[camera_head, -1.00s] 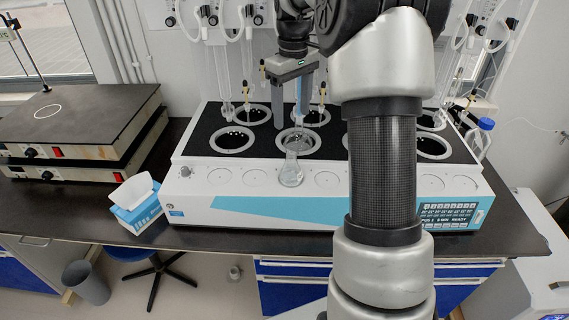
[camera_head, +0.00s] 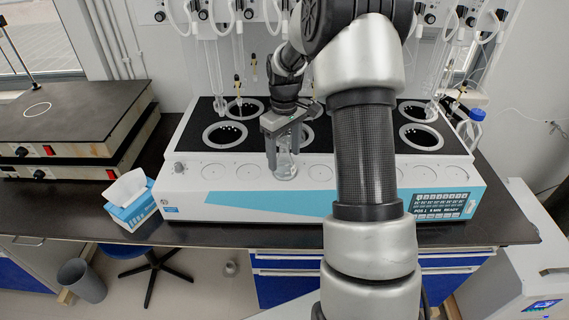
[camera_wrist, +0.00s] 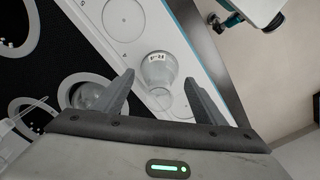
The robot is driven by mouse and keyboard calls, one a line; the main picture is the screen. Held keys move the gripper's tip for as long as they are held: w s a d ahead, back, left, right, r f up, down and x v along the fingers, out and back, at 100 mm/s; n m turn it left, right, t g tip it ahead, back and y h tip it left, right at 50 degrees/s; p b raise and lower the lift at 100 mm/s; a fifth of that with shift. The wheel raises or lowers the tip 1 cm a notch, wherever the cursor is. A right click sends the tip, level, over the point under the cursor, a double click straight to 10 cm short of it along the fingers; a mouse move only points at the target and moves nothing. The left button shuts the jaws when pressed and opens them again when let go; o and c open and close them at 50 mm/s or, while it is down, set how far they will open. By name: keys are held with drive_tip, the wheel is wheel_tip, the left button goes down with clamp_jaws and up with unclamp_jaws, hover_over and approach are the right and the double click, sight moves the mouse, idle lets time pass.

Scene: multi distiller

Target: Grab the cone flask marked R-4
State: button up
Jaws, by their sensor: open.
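A clear cone flask (camera_head: 285,169) stands upright at the front of the white distiller top, over the row of marked circles. In the wrist view the flask (camera_wrist: 159,71) has a small white label that appears to read R-4, though it is blurred. My gripper (camera_head: 284,152) is open and pointed down at the flask. In the wrist view, my gripper's fingers (camera_wrist: 160,80) are spread to either side of the flask's neck, with gaps visible. The fingers hide part of the flask in the head view.
The distiller (camera_head: 230,185) has black-topped wells with white rings and glass tubes hanging behind. A clear rounded vessel (camera_wrist: 90,96) shows near the left finger in the wrist view. A tissue box (camera_head: 130,200) and hot plates (camera_head: 70,125) stand left; a blue-capped bottle (camera_head: 474,123) stands right.

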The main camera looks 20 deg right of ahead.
drive_tip(key=shift+f, duration=0.75)
drive_tip(key=c, duration=1.2)
drive_tip(key=shift+r, duration=0.25)
